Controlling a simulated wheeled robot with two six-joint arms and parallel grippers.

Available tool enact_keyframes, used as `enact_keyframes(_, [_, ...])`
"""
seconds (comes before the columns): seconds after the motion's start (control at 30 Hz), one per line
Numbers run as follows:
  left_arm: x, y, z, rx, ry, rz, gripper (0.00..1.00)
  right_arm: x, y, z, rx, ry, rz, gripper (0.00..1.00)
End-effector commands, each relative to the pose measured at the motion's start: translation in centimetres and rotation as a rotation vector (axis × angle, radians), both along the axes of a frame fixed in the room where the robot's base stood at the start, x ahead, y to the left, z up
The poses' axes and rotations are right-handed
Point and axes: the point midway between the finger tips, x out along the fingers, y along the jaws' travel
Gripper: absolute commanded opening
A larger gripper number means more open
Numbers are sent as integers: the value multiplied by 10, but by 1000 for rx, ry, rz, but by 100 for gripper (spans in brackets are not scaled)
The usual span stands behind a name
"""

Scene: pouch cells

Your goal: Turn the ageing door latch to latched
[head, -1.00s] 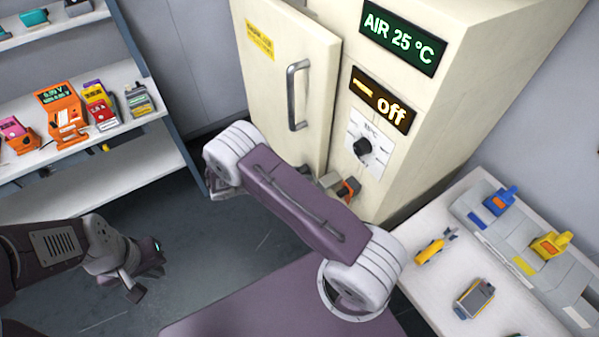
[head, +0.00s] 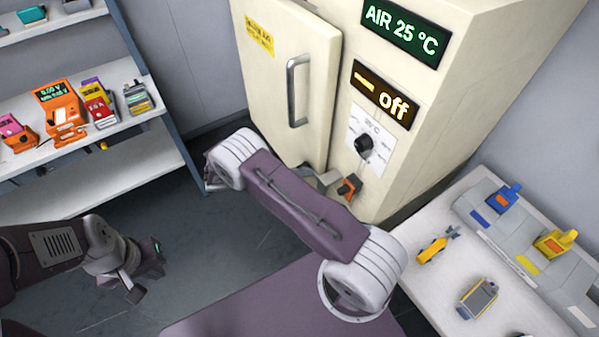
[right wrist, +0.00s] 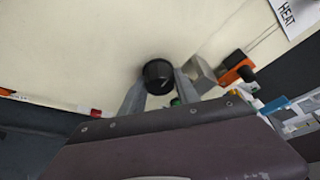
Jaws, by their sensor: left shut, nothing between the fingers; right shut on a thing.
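The cream cabinet door (head: 275,95) has a grey bar handle. Low on the cabinet, an orange latch part (head: 348,188) shows beside a grey block, just past my right arm. In the right wrist view, the orange part (right wrist: 238,68) has a dark end and sits right of the grey block (right wrist: 199,74). My right gripper (right wrist: 158,84) is shut on a round black knob (right wrist: 158,74), left of that block. The head view hides these fingertips behind my arm. I cannot tell the latch's exact position. My left gripper (head: 142,282) is shut and empty, low over the floor.
Above the latch are a black dial (head: 363,145) and an "off" display (head: 383,96). A white table (head: 425,275) at right holds yellow and blue tools. Shelves (head: 95,185) at left hold several small devices. Floor between shelves and cabinet is clear.

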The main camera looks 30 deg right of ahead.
Motion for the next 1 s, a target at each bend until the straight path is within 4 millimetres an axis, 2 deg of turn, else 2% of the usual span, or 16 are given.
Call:
enact_keyframes(0.3, [0, 0, 0, 0, 0, 0, 0, 0, -1, 0, -3, 5, 1, 0])
enact_keyframes(0.33, [0, 0, 0, 0, 0, 0, 0, 0, -1, 0, -3, 5, 1, 43])
enact_keyframes(0.4, [0, 0, 0, 0, 0, 0, 0, 0, -1, 0, -3, 5, 1, 59])
enact_keyframes(0.73, [0, 0, -1, 0, 0, 0, 0, 1, 3, 0, -1, 2, 2, 59])
enact_keyframes(0.83, [0, 0, -6, 0, 0, 0, 0, 5, 18, 3, -1, -2, 5, 59])
enact_keyframes(1.0, [0, 0, -15, 0, 0, 0, 0, 12, 54, 12, 0, -2, 3, 59])
